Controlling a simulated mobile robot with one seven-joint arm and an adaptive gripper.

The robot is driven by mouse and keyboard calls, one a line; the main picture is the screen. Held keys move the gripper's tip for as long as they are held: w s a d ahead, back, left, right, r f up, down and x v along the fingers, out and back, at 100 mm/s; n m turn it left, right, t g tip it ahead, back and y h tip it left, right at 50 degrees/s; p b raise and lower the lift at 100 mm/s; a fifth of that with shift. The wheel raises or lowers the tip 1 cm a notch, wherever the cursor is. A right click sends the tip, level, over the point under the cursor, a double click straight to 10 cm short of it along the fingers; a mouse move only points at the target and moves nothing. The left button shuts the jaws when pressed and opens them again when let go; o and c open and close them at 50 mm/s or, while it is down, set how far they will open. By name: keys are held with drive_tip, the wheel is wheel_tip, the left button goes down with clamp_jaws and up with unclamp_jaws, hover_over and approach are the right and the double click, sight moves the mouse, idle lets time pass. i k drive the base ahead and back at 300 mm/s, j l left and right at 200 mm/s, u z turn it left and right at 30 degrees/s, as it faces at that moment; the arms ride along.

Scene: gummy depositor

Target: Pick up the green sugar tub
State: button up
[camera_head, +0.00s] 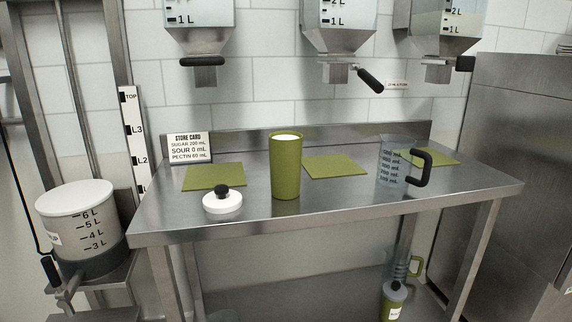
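A tall olive-green tub (285,168) stands upright on the steel table (340,212), near the middle. Its top is open and shows something white up to near the rim. No label can be read on it. A white lid with a black knob (222,203) lies on the table to its left and nearer the front edge, apart from the tub. My gripper is not in view.
A clear measuring jug with a black handle (394,167) stands right of the tub. Green mats (335,166) lie flat behind. A store card (189,147) leans at the back left. Dispensers (340,30) hang above. Another green-and-grey container (394,298) sits below.

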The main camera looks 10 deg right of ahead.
sight(285, 147)
drive_tip(key=i+l+z, duration=0.15)
drive_tip(key=z, duration=0.2)
drive_tip(key=i+l+z, duration=0.2)
drive_tip(key=z, duration=0.15)
drive_tip(key=i+l+z, duration=0.2)
drive_tip(key=z, duration=0.15)
